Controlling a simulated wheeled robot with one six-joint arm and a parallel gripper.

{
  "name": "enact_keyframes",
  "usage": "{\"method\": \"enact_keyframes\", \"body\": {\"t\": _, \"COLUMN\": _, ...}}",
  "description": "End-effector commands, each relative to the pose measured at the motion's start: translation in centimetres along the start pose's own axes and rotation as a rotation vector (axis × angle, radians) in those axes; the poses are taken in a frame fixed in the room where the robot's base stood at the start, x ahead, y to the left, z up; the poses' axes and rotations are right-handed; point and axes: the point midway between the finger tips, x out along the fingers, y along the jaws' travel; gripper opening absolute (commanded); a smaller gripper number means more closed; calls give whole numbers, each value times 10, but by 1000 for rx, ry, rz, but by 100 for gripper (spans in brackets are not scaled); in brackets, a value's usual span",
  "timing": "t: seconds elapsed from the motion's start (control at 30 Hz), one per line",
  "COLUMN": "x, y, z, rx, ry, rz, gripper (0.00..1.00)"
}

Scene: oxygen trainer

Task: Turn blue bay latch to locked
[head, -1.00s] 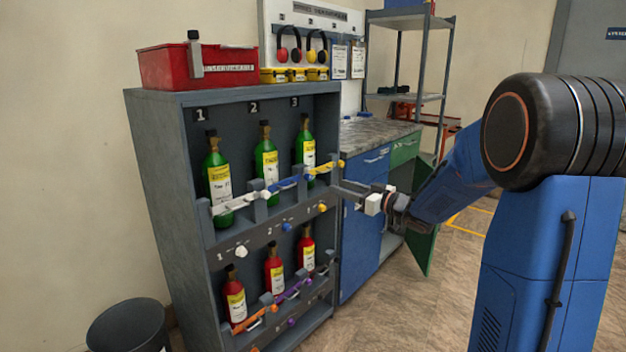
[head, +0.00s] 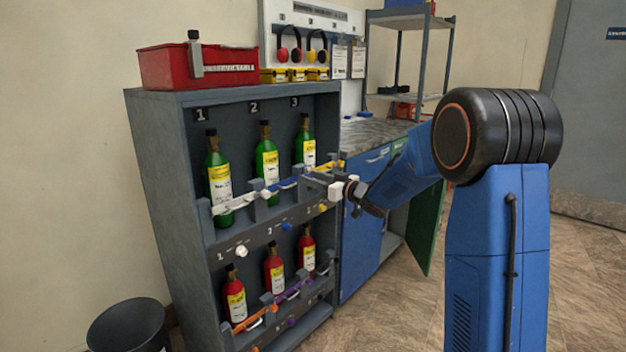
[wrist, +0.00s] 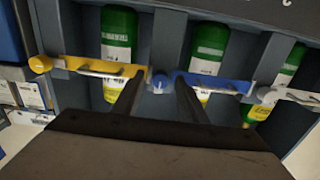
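The blue bay is the middle upper bay, with a green bottle (head: 266,160) behind a blue bar (head: 287,184). The blue bar also shows in the wrist view (wrist: 215,83), with a metal handle on it. A small blue knob (wrist: 159,83) sits at the bar's end, beside the yellow bar (wrist: 90,67). My gripper (head: 311,179) is at the front of the rack near that end. In the wrist view my gripper (wrist: 158,88) is open, its two dark fingers apart on either side of the blue knob in the picture. I cannot tell whether they touch it.
A white bar (head: 235,203) lies left of the blue one. Round white (head: 241,251), blue (head: 286,226) and yellow (head: 322,208) knobs sit on the panel below. Red bottles (head: 274,270) stand on the lower shelf. An open green cabinet door (head: 425,225) is behind my arm.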

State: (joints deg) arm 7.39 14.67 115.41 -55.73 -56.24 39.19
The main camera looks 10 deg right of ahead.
Motion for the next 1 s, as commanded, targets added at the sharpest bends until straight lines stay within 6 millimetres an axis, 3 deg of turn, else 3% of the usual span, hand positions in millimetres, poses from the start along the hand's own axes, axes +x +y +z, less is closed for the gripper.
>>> {"method": "enact_keyframes", "body": {"t": 0.2, "x": 0, "y": 0, "z": 0, "rx": 0, "ry": 0, "rz": 0, "gripper": 37}}
{"method": "enact_keyframes", "body": {"t": 0.37, "x": 0, "y": 0, "z": 0, "rx": 0, "ry": 0, "rz": 0, "gripper": 0}}
{"method": "enact_keyframes", "body": {"t": 0.67, "x": 0, "y": 0, "z": 0, "rx": -20, "ry": 0, "rz": 0, "gripper": 0}}
{"method": "enact_keyframes", "body": {"t": 1.0, "x": 0, "y": -1, "z": 0, "rx": -208, "ry": -1, "rz": 0, "gripper": 0}}
